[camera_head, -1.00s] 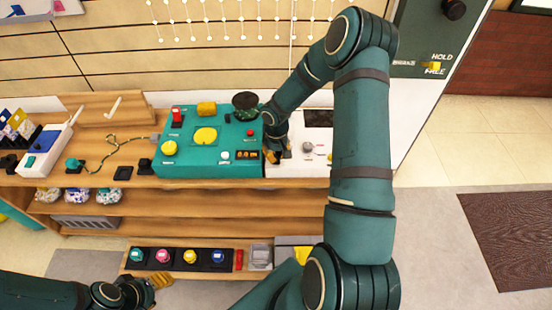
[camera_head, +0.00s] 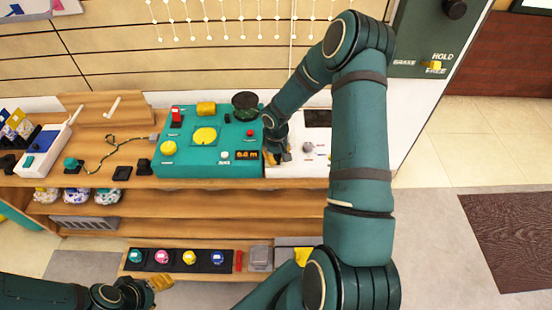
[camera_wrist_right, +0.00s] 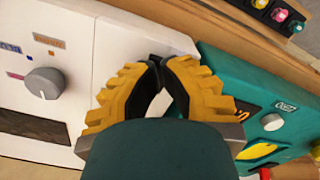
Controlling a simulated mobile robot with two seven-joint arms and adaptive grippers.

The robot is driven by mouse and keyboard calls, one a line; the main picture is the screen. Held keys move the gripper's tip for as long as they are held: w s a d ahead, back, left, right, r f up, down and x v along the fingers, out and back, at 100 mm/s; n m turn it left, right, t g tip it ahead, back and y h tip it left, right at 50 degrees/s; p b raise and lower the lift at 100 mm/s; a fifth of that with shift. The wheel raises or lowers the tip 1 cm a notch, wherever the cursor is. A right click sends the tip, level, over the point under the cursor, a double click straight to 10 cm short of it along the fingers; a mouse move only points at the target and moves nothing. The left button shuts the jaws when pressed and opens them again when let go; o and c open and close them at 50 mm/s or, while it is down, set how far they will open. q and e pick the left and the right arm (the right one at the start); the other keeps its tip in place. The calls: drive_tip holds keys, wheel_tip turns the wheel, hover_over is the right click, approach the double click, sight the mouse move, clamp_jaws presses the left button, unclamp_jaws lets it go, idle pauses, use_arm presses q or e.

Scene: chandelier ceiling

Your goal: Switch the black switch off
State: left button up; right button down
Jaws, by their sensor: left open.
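My right gripper (camera_head: 281,151) is low over the seam between the white panel (camera_head: 300,172) and the teal console (camera_head: 190,168). In the right wrist view its yellow fingers (camera_wrist_right: 163,68) meet at their dark tips, with nothing visible between them. A dark strip shows just past the tips, beside the white panel; I cannot tell whether it is the black switch. The fingers hide part of the panel. A small black block (camera_head: 144,167) stands on the shelf left of the console. My left gripper (camera_head: 160,283) is open and empty at the lower left, below the shelves.
The white panel has a grey knob (camera_head: 308,147) and a dark screen (camera_head: 318,118). The console carries a red switch (camera_head: 176,114), yellow buttons and a lit display (camera_head: 247,155). Several coloured buttons sit on a low black strip (camera_head: 178,268). Brown mat (camera_head: 512,238) lies right.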

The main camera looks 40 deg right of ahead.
drive_tip(key=shift+f, duration=0.55)
drive_tip(key=shift+r, duration=0.15)
drive_tip(key=shift+r+p, duration=2.35)
drive_tip(key=shift+r, duration=1.05)
drive_tip(key=s+a+f+y, duration=0.1)
drive_tip(key=s+a, duration=0.3)
drive_tip(key=a, duration=0.6)
drive_tip(key=s+a+f+t+y, duration=0.1)
drive_tip(key=s+a, duration=0.3)
drive_tip(key=a, duration=0.6)
drive_tip(key=s+a+f+y, duration=0.1)
drive_tip(key=s+a, duration=0.3)
drive_tip(key=a, duration=0.6)
drive_tip(key=shift+s+t+y, duration=0.3)
drive_tip(key=shift+s+y, duration=0.05)
drive_tip(key=shift+y, duration=0.15)
